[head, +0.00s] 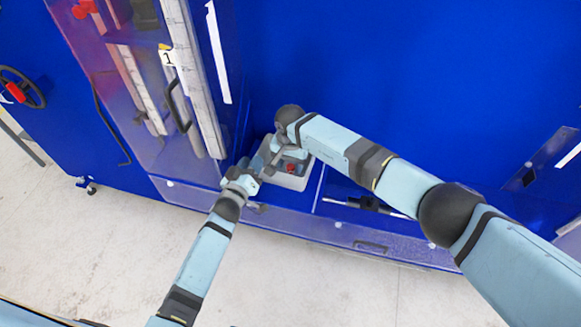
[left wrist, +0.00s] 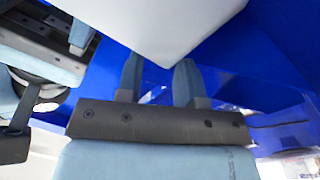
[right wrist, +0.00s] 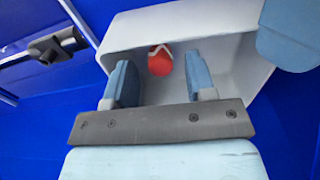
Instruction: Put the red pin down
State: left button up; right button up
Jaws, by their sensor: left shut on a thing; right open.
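The red pin (head: 291,168) lies inside a small white-grey bin (head: 297,182). In the right wrist view the pin (right wrist: 159,61) shows as a red rounded piece with a white mark, inside the bin (right wrist: 200,20). My right gripper (head: 283,155) is over the bin; its fingers (right wrist: 160,85) are apart, with the pin seen beyond the gap and not held. My left gripper (head: 257,170) is at the bin's left side. In the left wrist view its fingers (left wrist: 158,80) are at a corner of the white bin (left wrist: 165,30), shut on it; the exact contact is partly hidden.
The bin stands on a blue ledge (head: 330,190) of the machine. A clear-panelled cabinet (head: 140,90) with a handle is at left. A dark tool with a rod (head: 365,204) lies right of the bin. The pale floor (head: 80,240) in front is clear.

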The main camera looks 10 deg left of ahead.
aim_at(290, 165)
pick_arm(q)
jog(key=shift+s+f, duration=0.25)
jog(key=shift+f, duration=0.4)
pick_arm(e)
notch_tip(290, 165, up, 10)
jog(key=shift+s+f, duration=0.1)
pick_arm(q)
jog(key=o, duration=1.1)
pick_arm(e)
jog(key=shift+f, duration=0.1)
pick_arm(q)
jog(key=shift+w, duration=0.1)
